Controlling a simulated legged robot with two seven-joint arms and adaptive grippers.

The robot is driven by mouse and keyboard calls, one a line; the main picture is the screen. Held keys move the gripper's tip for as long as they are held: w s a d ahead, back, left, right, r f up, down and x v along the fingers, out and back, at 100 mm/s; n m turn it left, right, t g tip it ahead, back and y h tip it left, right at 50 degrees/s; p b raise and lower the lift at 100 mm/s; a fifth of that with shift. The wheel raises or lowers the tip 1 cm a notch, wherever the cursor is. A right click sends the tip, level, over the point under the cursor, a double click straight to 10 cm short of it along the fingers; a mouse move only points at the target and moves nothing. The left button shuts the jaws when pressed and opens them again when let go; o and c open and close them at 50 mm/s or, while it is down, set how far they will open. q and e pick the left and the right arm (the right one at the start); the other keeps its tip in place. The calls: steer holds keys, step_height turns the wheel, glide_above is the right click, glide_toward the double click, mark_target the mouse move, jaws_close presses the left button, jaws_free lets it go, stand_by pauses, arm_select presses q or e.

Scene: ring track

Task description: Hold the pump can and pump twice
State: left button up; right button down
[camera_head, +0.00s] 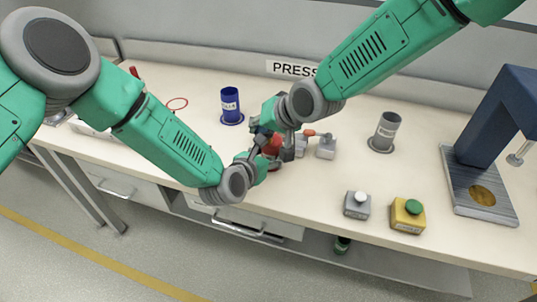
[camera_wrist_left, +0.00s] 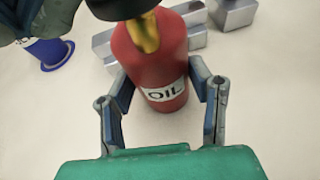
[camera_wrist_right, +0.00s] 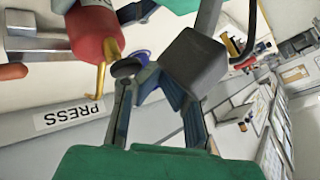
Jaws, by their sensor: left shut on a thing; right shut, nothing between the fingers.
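The pump can is red with a white OIL label and stands upright on the bench. It shows between the arms in the head view (camera_head: 271,146) and large in the left wrist view (camera_wrist_left: 160,62). My left gripper (camera_head: 258,158) is shut around its body, one finger on each side of the label. A yellow spout (camera_wrist_left: 146,36) and a dark round pump head (camera_wrist_right: 127,67) are at its top. My right gripper (camera_head: 264,127) is shut and empty at the can's top, close beside the pump head. I cannot tell whether it touches it.
A blue cup (camera_head: 230,102) stands behind the can and a grey cup (camera_head: 385,130) to its right. Grey metal blocks (camera_head: 326,148) are close on the right. A white-button box (camera_head: 356,205), a yellow green-button box (camera_head: 407,215) and a blue press (camera_head: 497,115) stand farther right.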

step_height(320, 180, up, 6)
stand_by(0.6)
steer(key=shift+a, duration=0.1)
stand_by(1.5)
